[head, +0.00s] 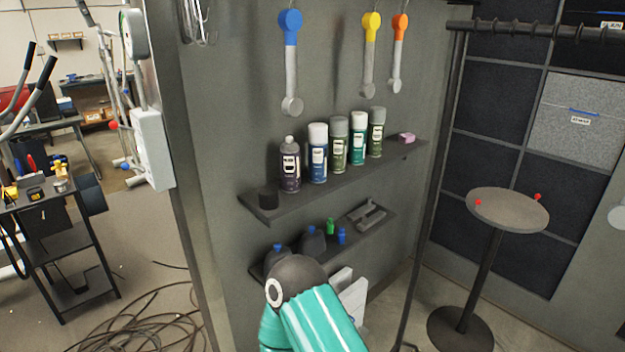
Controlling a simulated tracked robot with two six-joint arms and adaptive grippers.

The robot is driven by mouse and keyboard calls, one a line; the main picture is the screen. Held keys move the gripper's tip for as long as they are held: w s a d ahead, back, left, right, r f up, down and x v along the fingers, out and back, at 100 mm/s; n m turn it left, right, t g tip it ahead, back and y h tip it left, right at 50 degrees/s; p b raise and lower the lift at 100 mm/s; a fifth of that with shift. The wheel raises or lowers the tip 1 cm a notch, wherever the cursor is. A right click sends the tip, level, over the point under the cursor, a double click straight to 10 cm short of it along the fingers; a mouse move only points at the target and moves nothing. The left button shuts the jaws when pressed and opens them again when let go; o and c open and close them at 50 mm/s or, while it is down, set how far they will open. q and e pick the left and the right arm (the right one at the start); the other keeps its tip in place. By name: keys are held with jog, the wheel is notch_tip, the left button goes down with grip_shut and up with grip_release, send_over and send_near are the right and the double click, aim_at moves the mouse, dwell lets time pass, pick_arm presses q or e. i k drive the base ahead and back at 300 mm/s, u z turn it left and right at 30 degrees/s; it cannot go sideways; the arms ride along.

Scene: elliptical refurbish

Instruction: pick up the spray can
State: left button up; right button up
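Several spray cans stand upright in a row on the upper wall shelf (340,182). From left to right they are a dark purple-grey can (291,168) with its cap off or narrower, a blue can (318,155) with a white cap, an olive-green can (339,146) with a grey cap, a teal-green can (358,139) with a white cap, and another green can (376,134) with a grey cap. A teal link of one of my arms rises at the bottom centre, in front of the lower shelf. Neither gripper shows.
The lower shelf (376,232) holds dark bottles and small items. Tools hang above. A round stand (508,211) is at right; cables (150,325) lie on the floor.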

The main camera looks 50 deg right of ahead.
aim_at(289, 152)
jog(key=z, duration=0.15)
jog(key=k, duration=0.3)
jog(key=u, duration=1.5)
jog(key=i, duration=0.1)
jog(key=z, duration=3.45)
jog(key=i, duration=1)
jog(key=u, duration=0.25)
